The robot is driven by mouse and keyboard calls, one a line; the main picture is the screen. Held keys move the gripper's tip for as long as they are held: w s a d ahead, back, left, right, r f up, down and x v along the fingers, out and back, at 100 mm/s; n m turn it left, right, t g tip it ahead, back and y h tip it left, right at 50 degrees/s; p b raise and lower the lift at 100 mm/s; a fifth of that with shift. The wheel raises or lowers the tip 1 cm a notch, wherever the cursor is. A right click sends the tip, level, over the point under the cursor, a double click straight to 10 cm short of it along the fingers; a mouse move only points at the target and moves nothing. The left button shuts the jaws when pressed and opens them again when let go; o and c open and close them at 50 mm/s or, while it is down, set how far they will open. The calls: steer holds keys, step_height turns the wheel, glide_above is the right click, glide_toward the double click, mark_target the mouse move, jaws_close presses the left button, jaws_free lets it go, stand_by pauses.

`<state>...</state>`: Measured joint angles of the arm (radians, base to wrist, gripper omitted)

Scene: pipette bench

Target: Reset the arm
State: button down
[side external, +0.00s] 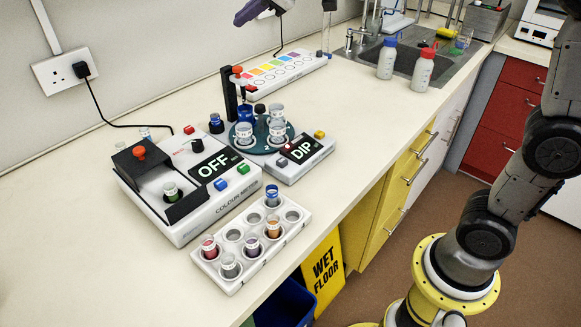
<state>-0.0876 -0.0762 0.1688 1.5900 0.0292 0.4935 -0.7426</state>
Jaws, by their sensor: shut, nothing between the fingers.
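My arm (484,222) rises at the right side of the side external view, from its yellow base ring (455,282) up to dark grey links that leave the picture at the right edge. My gripper cannot be made out in this view, so its place relative to the bench things does not show. The visible arm links stand clear of the bench and touch none of the things on it.
The bench holds a colour meter (190,205) reading OFF, a dip unit (305,152) with beakers, a rack (252,258) with several vials, and a colour strip (290,78). Two bottles stand by the sink (447,68). A purple thing (250,12) is cut off at the top.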

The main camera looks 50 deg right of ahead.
steer(key=s+d+f+m+g, duration=0.1)
steer(key=s+d+f+m, duration=0.1)
steer(key=s, duration=0.8)
steer(key=s+d+f+m, duration=0.1)
steer(key=s+d+m, duration=0.1)
steer(key=s, duration=0.8)
steer(key=s+f+m+g+h, duration=0.1)
steer(key=s+f+m+g, duration=0.3)
steer(key=s+f, duration=0.9)
steer(key=shift+s+d+f+m, duration=0.25)
steer(key=shift+s+d+m, duration=0.15)
steer(key=shift+m, duration=0.3)
